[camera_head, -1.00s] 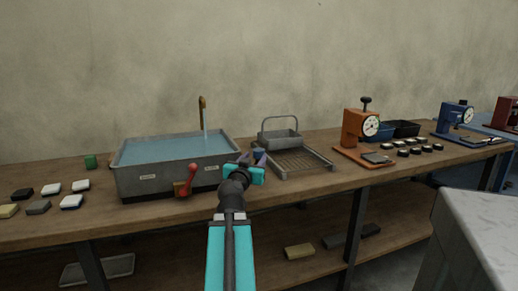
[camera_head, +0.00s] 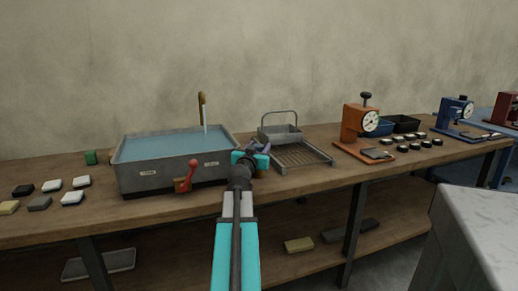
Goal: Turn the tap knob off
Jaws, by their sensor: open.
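A grey metal basin (camera_head: 150,181) full of water stands on the wooden bench. A brass tap (camera_head: 202,105) rises behind it, and a thin stream of water runs from it into the basin. A lever with a red ball end (camera_head: 193,163) sits on an orange-brown mount at the basin's front, tilted up and to the right. It is the only knob-like part I see near the tap. My gripper (camera_head: 250,151) is open, at the basin's right front corner, right of the red knob and apart from it. My wrist partly hides the jaws.
A wire-handled tray (camera_head: 279,134) and a slatted rack (camera_head: 305,157) stand right of the basin. An orange gauge press (camera_head: 357,125) is farther right. Several small blocks (camera_head: 72,198) lie left of the basin. A pale slab-topped block (camera_head: 485,225) fills the right foreground.

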